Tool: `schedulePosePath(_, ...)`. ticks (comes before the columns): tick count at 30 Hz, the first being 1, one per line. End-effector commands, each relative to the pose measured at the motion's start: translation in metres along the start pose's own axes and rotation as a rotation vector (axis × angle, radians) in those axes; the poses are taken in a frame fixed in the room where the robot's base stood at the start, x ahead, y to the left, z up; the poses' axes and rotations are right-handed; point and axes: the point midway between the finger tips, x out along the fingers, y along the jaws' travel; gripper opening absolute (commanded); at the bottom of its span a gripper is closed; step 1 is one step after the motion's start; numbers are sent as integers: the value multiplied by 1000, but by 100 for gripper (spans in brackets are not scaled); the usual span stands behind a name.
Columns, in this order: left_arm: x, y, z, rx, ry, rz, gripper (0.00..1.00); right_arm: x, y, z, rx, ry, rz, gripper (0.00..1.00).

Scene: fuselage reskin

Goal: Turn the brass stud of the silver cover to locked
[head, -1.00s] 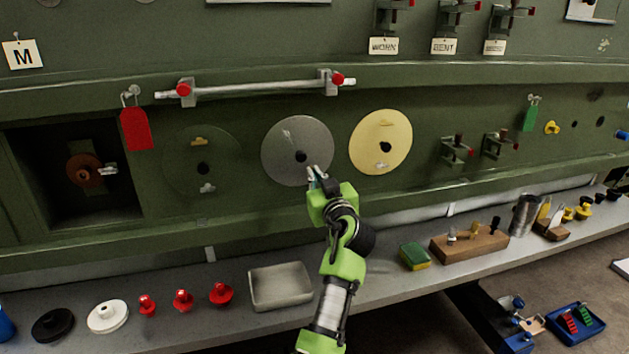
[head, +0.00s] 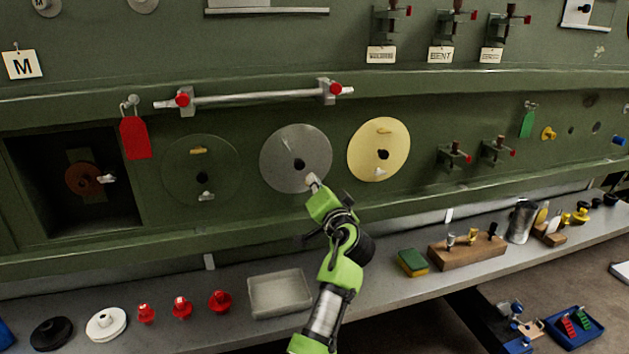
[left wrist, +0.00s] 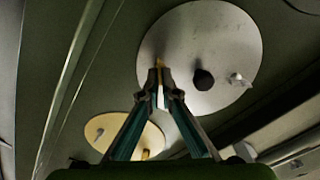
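The silver cover (head: 281,152) is a grey disc with a dark central hole on the green panel. It also fills the top of the left wrist view (left wrist: 210,35). A pale stud (left wrist: 238,80) shows across the hole. My right gripper is out of view.
A yellow cover (head: 361,145) is at the right and a green cover (head: 180,172) at the left. A bar with red-ended clamps (head: 255,97) runs above. Below, the shelf holds a grey tray (head: 255,307), a sponge (head: 411,260) and a wooden block (head: 470,254).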

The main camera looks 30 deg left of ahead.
Motion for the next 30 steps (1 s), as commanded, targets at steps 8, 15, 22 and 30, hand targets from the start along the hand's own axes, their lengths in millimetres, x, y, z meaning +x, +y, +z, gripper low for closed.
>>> schedulePosePath(8,1,-2,-1,160,1,-3,0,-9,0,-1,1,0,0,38)
schedulePosePath(15,1,-1,0,224,0,-3,0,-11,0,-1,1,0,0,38)
schedulePosePath(22,1,-1,0,237,1,-3,0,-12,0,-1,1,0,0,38)
schedulePosePath(30,1,-1,-1,236,1,-4,6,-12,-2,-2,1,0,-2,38)
